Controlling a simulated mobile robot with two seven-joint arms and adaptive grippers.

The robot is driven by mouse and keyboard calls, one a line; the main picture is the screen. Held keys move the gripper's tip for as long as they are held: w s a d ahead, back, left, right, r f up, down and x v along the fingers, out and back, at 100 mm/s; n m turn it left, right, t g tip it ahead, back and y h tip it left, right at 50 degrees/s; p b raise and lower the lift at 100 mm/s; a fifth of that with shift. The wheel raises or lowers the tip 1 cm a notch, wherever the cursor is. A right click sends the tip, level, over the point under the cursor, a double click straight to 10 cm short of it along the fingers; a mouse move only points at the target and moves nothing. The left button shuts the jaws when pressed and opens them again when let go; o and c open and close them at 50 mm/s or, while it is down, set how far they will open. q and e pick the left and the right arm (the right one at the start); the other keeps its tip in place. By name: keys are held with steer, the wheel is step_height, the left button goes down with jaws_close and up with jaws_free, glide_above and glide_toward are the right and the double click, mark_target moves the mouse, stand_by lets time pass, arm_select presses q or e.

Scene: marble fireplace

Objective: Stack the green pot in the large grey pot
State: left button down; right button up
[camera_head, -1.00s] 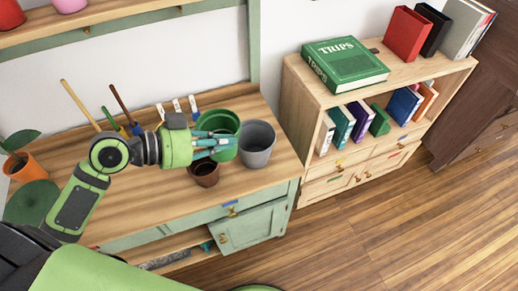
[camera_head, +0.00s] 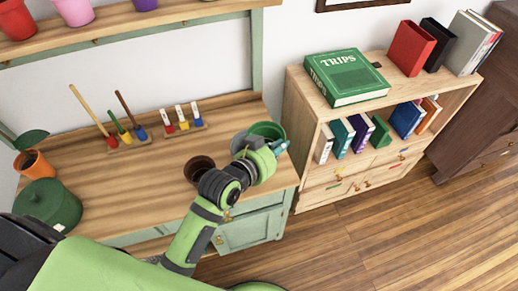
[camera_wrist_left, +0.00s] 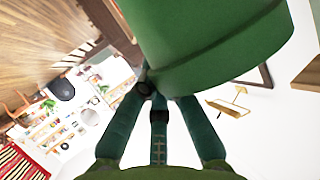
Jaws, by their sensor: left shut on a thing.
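The green pot (camera_head: 268,130) is at the right end of the wooden workbench in the head view, partly covered by my left gripper (camera_head: 279,147). My left gripper is shut on the green pot's wall. In the left wrist view, the green pot (camera_wrist_left: 215,45) fills the top right, at the tips of the teal fingers (camera_wrist_left: 155,95). My right gripper is not in view.
A small brown pot (camera_head: 199,168) stands left of my left wrist. Two tool racks (camera_head: 128,143) (camera_head: 185,124) stand at the bench's back. A bookshelf (camera_head: 300,118) is at right. The bench's middle is clear.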

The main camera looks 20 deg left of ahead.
arm_select(q)
steer(key=w+a+f, duration=0.1)
steer(key=a, duration=0.1)
steer(key=w+a+f, duration=0.3)
steer(key=w+a, duration=0.1)
steer(key=shift+f+p, duration=0.2)
steer(key=shift+p, duration=0.1)
step_height(320, 180, down, 4)
steer(key=shift+f, duration=0.1)
steer(key=shift+f+b, duration=0.3)
steer(key=shift+f, duration=0.3)
steer(key=c, duration=1.4)
jaws_free()
